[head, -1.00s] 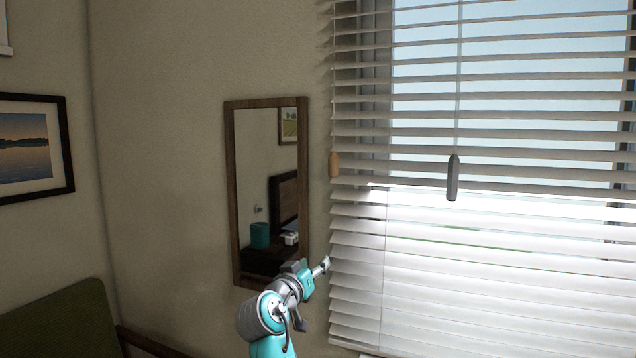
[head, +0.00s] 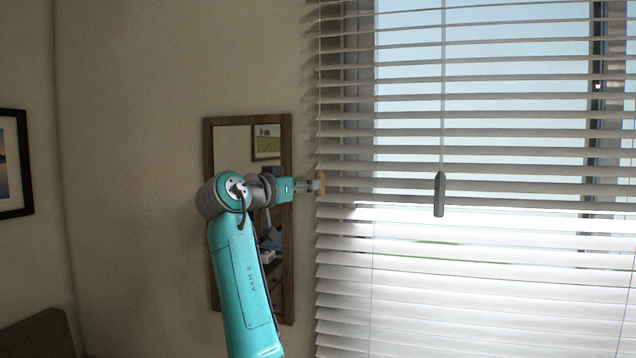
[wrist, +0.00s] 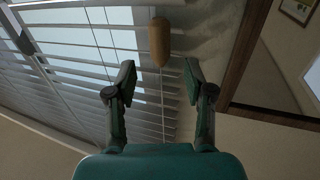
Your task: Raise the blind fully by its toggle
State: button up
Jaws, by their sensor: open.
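The white blind (head: 480,245) hangs lowered over the window, its bottom edge out of the head view. A tan wooden toggle (head: 322,182) hangs on a cord at its left edge. A dark grey toggle (head: 439,194) hangs on another cord nearer the middle. My gripper (head: 314,184) is open and empty at the height of the wooden toggle. In the wrist view the wooden toggle (wrist: 160,42) appears between the lines of the two fingers (wrist: 160,78), mostly beyond their tips.
A wood-framed mirror (head: 207,210) hangs on the wall behind my arm, close to the blind's left side. A framed picture (head: 14,165) hangs at the far left. A green chair back (head: 40,335) is at the lower left. The wall between is bare.

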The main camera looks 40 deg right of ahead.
jog(key=x, duration=0.7)
jog(key=shift+d, duration=0.1)
jog(key=shift+f, duration=0.1)
grip_shut()
